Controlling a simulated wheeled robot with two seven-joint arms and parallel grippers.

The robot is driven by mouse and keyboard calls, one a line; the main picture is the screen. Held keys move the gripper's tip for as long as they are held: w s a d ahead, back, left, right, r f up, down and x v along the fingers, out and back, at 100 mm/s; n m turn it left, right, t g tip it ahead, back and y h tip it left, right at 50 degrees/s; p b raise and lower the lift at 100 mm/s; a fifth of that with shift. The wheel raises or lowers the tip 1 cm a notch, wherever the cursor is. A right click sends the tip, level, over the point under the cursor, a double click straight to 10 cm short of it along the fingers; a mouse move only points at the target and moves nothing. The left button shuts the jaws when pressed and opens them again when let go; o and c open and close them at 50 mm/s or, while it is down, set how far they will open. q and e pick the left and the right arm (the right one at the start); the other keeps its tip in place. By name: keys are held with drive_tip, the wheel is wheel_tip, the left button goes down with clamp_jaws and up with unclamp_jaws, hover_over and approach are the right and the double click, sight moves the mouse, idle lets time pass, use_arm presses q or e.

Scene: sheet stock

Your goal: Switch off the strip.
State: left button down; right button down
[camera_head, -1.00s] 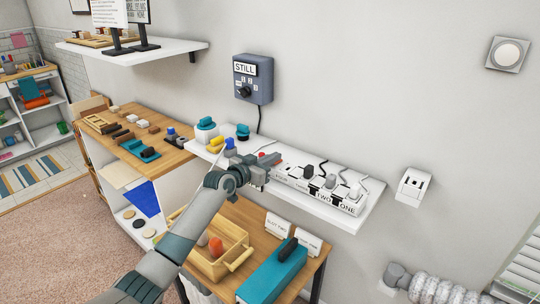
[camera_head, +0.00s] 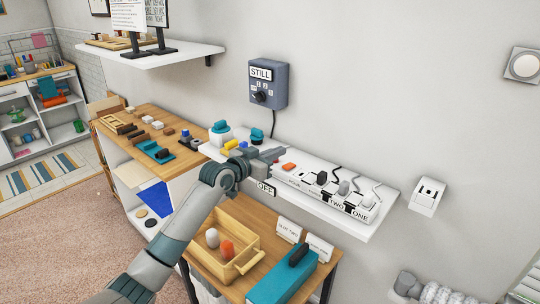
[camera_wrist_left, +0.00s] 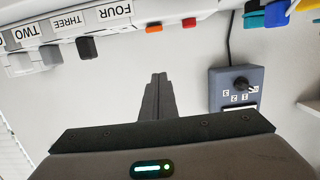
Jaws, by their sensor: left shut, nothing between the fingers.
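The white power strip (camera_head: 328,196) lies on the white wall shelf, with grey and dark plugs in sockets labelled ONE, TWO and others. Near its left end is an orange-red switch (camera_head: 289,166); it also shows in the wrist view (camera_wrist_left: 154,29), where the strip appears upside down. My left gripper (camera_head: 279,153) is shut and empty, just left of and above the switch, apart from it as far as I can tell. In the wrist view its closed fingers (camera_wrist_left: 158,82) point toward the strip, with the wall behind. Whether the switch is pressed is too small to tell. My right gripper is not in view.
A dark box marked STILL (camera_head: 268,83) with a knob hangs on the wall above. An OFF label (camera_head: 265,188) sits at the shelf front. Blue, yellow and teal items crowd the shelf's left. Below stand a wooden tray (camera_head: 242,259) and a teal box (camera_head: 280,279).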

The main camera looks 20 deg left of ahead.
use_arm(q)
drive_tip(key=shift+s+a+r+b, duration=0.1)
drive_tip(key=shift+s+a+r, duration=0.15)
drive_tip(key=shift+s, duration=0.3)
drive_tip(key=shift+s+a+r+b, duration=0.15)
drive_tip(key=shift+s+r, duration=0.1)
drive_tip(key=shift+s, duration=0.25)
drive_tip(key=shift+s+a+r+b, duration=0.1)
drive_tip(key=shift+s+a+r, duration=0.15)
drive_tip(key=shift+s, duration=0.3)
drive_tip(key=shift+f, duration=0.1)
